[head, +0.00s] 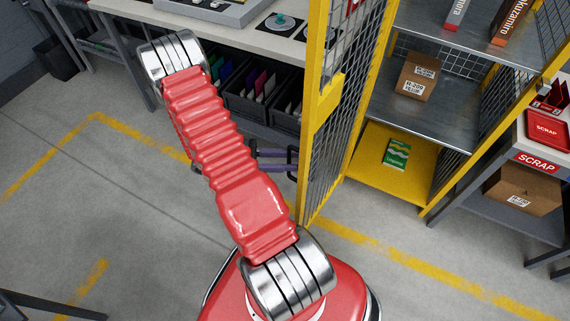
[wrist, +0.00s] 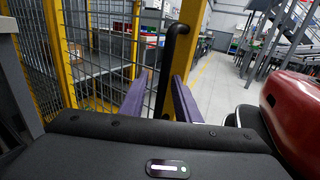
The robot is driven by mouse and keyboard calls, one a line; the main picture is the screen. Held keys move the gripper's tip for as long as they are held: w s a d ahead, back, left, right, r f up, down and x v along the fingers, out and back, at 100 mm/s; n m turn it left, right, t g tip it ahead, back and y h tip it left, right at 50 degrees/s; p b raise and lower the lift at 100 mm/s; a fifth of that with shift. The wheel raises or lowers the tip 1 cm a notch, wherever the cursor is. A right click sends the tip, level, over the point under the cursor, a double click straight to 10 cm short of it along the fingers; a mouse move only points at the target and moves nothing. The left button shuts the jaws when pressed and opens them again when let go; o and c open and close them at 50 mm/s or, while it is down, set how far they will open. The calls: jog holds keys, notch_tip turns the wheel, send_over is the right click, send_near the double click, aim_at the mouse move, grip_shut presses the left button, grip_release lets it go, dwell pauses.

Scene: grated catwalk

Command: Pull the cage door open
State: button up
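The cage door (head: 338,110) is a yellow frame with wire mesh. It stands swung out from the cage, whose shelves show openly to its right. Its black bar handle (head: 293,168) is on the left side of the door, partly hidden. In the wrist view the handle (wrist: 168,62) stands upright beside the yellow door frame (wrist: 191,45). My gripper (head: 284,160) has purple fingers and is at the handle. In the wrist view my gripper (wrist: 161,77) is open, with the handle between its fingers and a gap on the left side. I cannot tell whether the right finger touches it.
Cage shelves hold a cardboard box (head: 416,78) and a green packet (head: 397,153). A workbench (head: 225,22) with dark bins (head: 250,98) stands behind my arm. A scrap table (head: 500,185) is at the right. Floor at left (head: 90,200) is clear.

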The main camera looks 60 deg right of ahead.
jog(key=v, duration=1.4)
jog(key=shift+d+f, duration=0.1)
jog(key=shift+d, duration=0.05)
jog(key=s+a+f+m+t+y, duration=0.2)
jog(key=s+a+f+y, duration=0.1)
jog(key=a+f, duration=0.15)
jog(key=w+a+r+m+t+y, duration=0.3)
jog(key=a+r+t, duration=0.3)
jog(key=a+r, duration=0.2)
jog(key=a+r+t, duration=0.4)
jog(key=a+r, duration=0.1)
jog(key=r, duration=0.3)
jog(key=a+r+t+y, duration=0.1)
jog(key=a+r+t, duration=0.4)
jog(key=r, duration=0.3)
jog(key=s+a+r+t+y, duration=0.1)
jog(key=a+r+t, duration=0.3)
jog(key=r, duration=0.5)
jog(key=shift+a+t, duration=0.3)
jog(key=shift+a, duration=0.2)
